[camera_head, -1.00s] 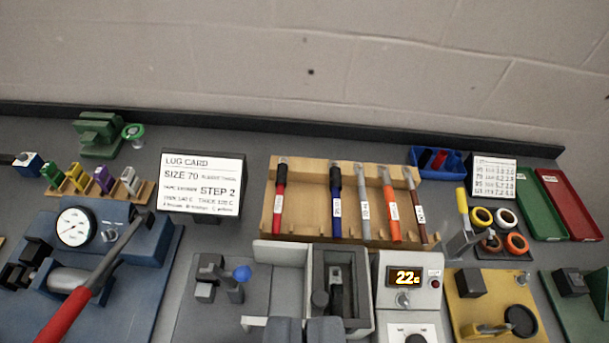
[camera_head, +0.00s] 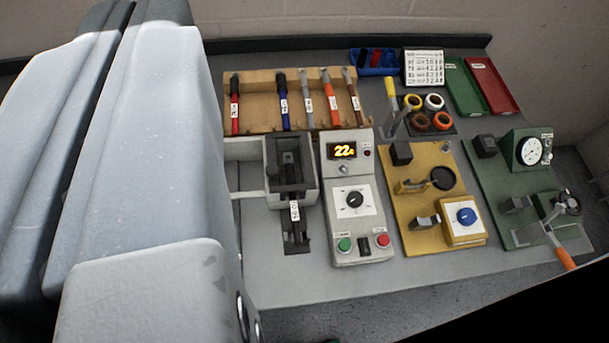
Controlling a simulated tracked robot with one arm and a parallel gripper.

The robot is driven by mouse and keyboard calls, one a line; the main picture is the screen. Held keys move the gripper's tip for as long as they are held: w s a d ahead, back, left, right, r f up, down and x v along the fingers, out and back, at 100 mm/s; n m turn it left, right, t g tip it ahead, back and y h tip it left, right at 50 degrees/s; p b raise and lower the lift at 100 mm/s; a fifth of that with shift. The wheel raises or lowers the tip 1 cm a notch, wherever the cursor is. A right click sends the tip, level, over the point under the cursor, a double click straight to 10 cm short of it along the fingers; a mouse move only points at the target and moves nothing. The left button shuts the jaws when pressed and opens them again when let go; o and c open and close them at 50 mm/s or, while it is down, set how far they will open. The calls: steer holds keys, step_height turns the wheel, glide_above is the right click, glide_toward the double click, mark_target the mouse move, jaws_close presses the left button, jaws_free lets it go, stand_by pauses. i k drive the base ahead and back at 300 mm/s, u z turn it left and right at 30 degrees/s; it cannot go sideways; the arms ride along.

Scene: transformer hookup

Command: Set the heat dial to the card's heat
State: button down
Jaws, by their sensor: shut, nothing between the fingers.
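The heat dial (camera_head: 354,200) is a black knob on a white plate, on the front of a light grey control box (camera_head: 376,222). Its mark is too small to read surely. My gripper's fingertips do not show, and nothing visible touches the dial.
A grey heater box (camera_head: 307,196) with a dark slot stands left of the control box. Behind is a wooden rack (camera_head: 258,87) of coloured tools. Right are a yellow plate (camera_head: 409,208) with a blue dial (camera_head: 466,216) and a green gauge station (camera_head: 483,180). The table's front strip is clear.

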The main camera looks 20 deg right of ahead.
mark_target(355, 199)
steer(key=u, duration=0.35)
steer(key=k, duration=1.6)
steer(key=z, duration=0.6)
steer(key=i, duration=1)
